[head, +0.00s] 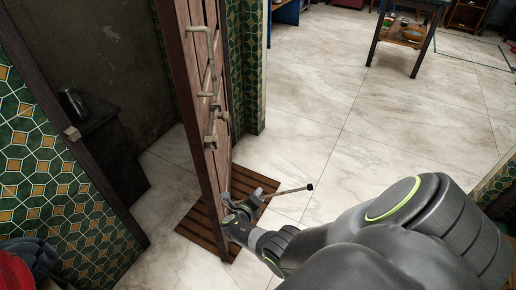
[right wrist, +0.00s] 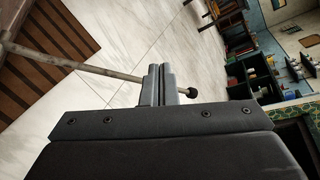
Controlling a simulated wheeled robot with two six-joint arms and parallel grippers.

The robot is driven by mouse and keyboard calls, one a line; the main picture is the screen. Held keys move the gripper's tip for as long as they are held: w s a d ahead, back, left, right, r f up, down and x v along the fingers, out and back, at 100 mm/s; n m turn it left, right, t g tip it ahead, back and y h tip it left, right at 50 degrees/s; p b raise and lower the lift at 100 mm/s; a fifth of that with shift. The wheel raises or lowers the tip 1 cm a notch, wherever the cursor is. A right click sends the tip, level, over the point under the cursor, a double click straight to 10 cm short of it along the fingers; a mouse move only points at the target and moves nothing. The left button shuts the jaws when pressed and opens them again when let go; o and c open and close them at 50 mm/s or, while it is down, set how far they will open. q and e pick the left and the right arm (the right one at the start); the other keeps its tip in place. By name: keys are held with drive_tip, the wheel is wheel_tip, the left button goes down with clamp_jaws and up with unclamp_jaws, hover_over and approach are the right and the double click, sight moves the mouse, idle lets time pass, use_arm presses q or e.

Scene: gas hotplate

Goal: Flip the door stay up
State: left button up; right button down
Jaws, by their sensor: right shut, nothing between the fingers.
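The door stay (head: 290,191) is a thin metal rod with a black tip, sticking out low from the wooden door (head: 204,120). It lies close to level, its black tip pointing right, away from the door. In the right wrist view the rod (right wrist: 90,68) runs across behind my fingers, and the black tip shows just right of them. My right gripper (head: 252,203) is shut and empty, low beside the door. In the wrist view its fingertips (right wrist: 160,70) overlap the rod; I cannot tell whether they touch it. My left gripper is not in view.
A slatted brown mat (head: 258,186) lies on the floor under the door. Bolts and a latch (head: 214,110) sit higher on the door's face. A tiled wall (head: 60,185) stands at the left. Pale floor (head: 330,130) is open to the right, with a small table (head: 404,32) far back.

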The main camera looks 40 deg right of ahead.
use_arm(q)
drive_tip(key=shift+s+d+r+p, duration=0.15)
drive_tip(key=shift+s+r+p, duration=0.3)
drive_tip(key=shift+p, duration=0.1)
use_arm(e)
drive_tip(key=v, duration=0.5)
drive_tip(key=shift+a, duration=0.1)
drive_tip(key=s+f+m+g+y+p, duration=0.2)
drive_tip(key=s+f+m+y, duration=0.1)
drive_tip(key=s+f+m, duration=0.55)
drive_tip(key=s+f+m+g+y+p, duration=0.25)
drive_tip(key=s+f+m, duration=0.25)
drive_tip(key=s, duration=0.7)
use_arm(q)
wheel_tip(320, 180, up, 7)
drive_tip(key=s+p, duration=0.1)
drive_tip(key=p, duration=0.2)
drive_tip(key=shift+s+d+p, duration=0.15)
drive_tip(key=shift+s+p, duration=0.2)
drive_tip(key=shift+p, duration=0.05)
use_arm(e)
drive_tip(key=s+a+m+y, duration=0.2)
drive_tip(key=s+m+y, duration=0.1)
drive_tip(key=s+m, duration=0.8)
drive_tip(key=s+a+f+m+y, duration=0.1)
drive_tip(key=s+a+m+y, duration=0.1)
drive_tip(key=s+m, duration=0.9)
drive_tip(key=shift+s+a+f+g+y, duration=0.25)
drive_tip(key=shift+s+f+g+y, duration=0.15)
drive_tip(key=shift+y, duration=0.35)
